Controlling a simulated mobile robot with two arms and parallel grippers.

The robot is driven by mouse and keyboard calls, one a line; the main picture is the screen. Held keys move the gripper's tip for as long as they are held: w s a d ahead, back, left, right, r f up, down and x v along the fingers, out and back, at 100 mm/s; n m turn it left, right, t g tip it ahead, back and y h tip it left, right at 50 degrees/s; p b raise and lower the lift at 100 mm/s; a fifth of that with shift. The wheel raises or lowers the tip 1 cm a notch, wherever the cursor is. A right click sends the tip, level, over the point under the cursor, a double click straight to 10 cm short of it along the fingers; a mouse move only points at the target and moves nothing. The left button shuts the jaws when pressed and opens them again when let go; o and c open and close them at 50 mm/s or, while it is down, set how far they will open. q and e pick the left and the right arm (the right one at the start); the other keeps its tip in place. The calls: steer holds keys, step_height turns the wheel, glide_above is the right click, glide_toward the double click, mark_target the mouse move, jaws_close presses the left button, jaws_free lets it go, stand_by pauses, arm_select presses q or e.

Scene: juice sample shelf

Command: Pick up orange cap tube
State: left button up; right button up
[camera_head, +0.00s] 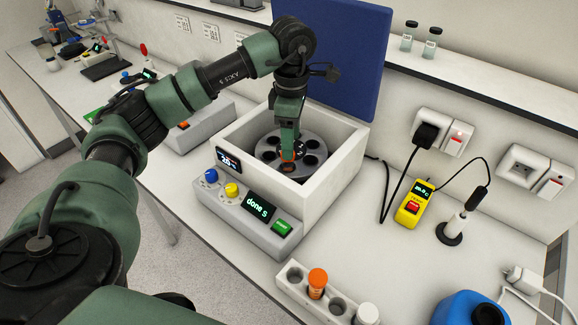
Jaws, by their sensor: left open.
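My left gripper (288,148) reaches down into the open centrifuge (335,172), its fingers over the dark rotor (268,155). It is open. A small orange cap (287,156) shows right at its fingertips in the rotor; the fingers hide part of it, and I cannot tell whether they touch it. Another orange cap tube (317,280) stands upright in the white rack (293,275) at the front. My right gripper is not in view.
The blue lid (345,55) stands open behind the centrifuge. The rack also holds a white-capped tube (366,314). A yellow meter (413,205) with cables, a probe stand (452,228) and a blue container (468,308) are on the right. Vials (409,36) stand on the shelf.

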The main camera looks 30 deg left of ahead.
mark_target(288, 170)
arm_select(q)
steer(key=f+p, duration=0.1)
steer(key=f, duration=0.2)
steer(key=f+p, duration=0.1)
steer(key=shift+s+a+f+p, duration=0.2)
steer(key=shift+s+a+p, duration=0.05)
steer(key=shift+a+p, duration=0.1)
steer(key=shift+f, duration=0.65)
jaws_close()
